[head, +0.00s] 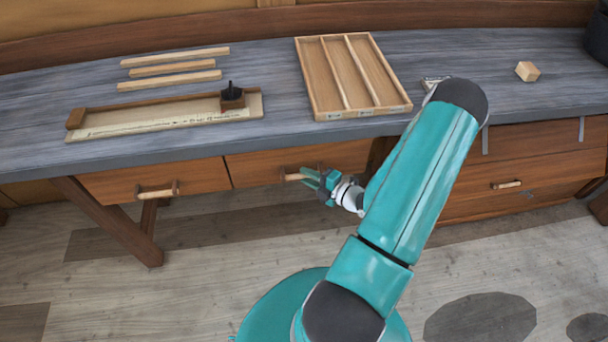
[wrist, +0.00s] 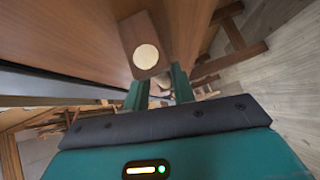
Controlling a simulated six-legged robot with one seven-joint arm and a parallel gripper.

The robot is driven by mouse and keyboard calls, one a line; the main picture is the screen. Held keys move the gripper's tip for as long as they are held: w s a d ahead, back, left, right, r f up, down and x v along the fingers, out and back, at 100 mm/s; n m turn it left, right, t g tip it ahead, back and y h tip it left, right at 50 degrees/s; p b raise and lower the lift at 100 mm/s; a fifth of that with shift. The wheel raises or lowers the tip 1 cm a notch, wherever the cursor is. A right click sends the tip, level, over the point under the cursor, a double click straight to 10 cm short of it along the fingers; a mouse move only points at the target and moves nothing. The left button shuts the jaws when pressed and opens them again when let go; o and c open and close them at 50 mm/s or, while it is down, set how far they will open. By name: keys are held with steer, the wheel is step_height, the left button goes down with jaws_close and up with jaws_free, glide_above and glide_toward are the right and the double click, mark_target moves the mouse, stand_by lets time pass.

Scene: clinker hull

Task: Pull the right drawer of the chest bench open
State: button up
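The right one of two drawers (head: 250,170) side by side under the grey bench top is brown wood and looks flush with the left drawer (head: 205,178). Its handle (head: 291,177) is a pale bar on dark posts, partly covered by my gripper. My gripper (head: 308,180) is at the handle's right end, fingers pointing left along the drawer front. In the wrist view, the handle's dark post with the pale round bar end (wrist: 146,57) is just beyond the fingertips (wrist: 158,88). The fingers are apart with a gap between them. I cannot tell whether they touch the handle.
On the bench top (head: 270,70) lie a divided wooden tray (head: 311,78), several pale strips (head: 172,69), a long board with a dark block (head: 232,98), and a small cube (head: 527,71). Another drawer unit (head: 470,190) stands to the right. The floor in front is clear.

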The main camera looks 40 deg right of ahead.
steer(key=shift+x, duration=0.95)
jaws_close()
steer(key=shift+s, duration=0.1)
